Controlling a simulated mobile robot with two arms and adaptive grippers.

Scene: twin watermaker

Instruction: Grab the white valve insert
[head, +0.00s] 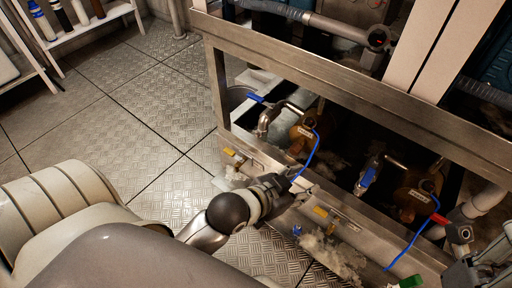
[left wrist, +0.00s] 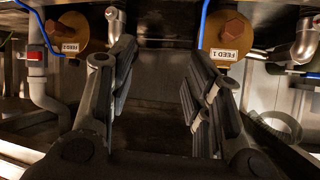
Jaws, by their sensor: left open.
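I cannot pick out a white valve insert with certainty in either view. My left gripper (head: 284,188) is at the front ledge of the metal frame, in front of the brown round housing (head: 302,132). In the left wrist view its two dark fingers (left wrist: 165,85) stand wide apart with nothing between them. Behind them is a dark recess between two labelled brown housings, one on the left (left wrist: 72,27) and one on the right (left wrist: 226,32).
A steel beam (head: 330,95) crosses above the recess. A blue-handled valve (head: 367,176) and a blue cable (head: 412,240) are on the right. Pale fluffy clumps (head: 330,252) lie along the ledge. The tread-plate floor (head: 110,120) at left is clear.

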